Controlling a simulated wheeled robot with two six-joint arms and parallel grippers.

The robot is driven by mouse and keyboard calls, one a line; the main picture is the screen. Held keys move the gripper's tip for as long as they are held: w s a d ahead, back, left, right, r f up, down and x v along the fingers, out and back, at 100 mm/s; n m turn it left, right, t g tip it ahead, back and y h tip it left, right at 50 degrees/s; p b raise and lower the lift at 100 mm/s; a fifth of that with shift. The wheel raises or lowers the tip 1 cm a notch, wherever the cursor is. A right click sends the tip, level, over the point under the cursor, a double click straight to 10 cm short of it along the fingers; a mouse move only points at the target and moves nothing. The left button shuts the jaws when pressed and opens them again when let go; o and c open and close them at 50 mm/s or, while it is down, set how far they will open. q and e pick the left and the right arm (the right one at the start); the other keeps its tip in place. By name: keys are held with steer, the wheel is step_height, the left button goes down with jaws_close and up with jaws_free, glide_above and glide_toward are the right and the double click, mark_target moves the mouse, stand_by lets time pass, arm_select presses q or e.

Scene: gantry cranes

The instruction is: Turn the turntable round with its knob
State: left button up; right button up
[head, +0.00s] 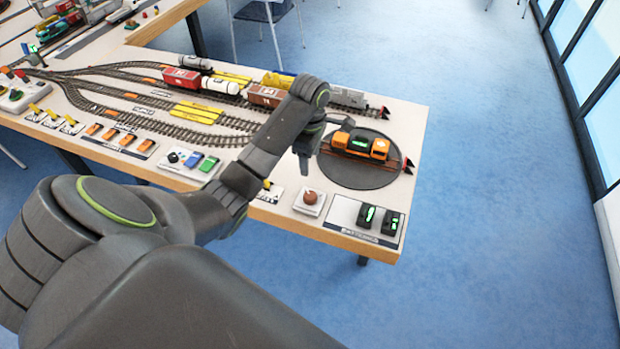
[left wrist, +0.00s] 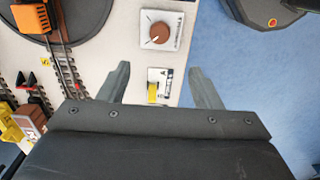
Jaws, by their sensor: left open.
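The turntable (head: 345,176) is a dark round disc at the table's right end, with an orange and black locomotive (head: 360,145) on its track. Part of the disc (left wrist: 88,14) shows at the upper left of the left wrist view. The brown round knob (head: 310,197) sits on a white plate in front of the turntable. In the left wrist view the knob (left wrist: 160,33) has a white pointer mark and lies beyond the fingertips. My left gripper (head: 305,168) is open and empty, apart from the knob, its fingers spread in the left wrist view (left wrist: 158,68). My right gripper is not in view.
A battery tray (head: 368,220) stands right of the knob. A yellow lever (left wrist: 152,91) is beside it on the other side. Wagons (head: 268,96) and tracks lie behind my left arm. The table edge is close in front of the knob, with blue floor beyond.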

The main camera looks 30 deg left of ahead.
arm_select(q)
steer(key=b, duration=0.3)
glide_toward(310, 195)
step_height(310, 195, down, 8)
steer(key=shift+r+p, duration=0.2)
steer(key=shift+p, duration=0.35)
steer(key=shift+f, duration=0.7)
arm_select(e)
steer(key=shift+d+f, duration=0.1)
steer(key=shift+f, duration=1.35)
arm_select(q)
steer(key=shift+c, duration=0.2)
steer(key=c, duration=1)
steer(key=shift+o, duration=0.2)
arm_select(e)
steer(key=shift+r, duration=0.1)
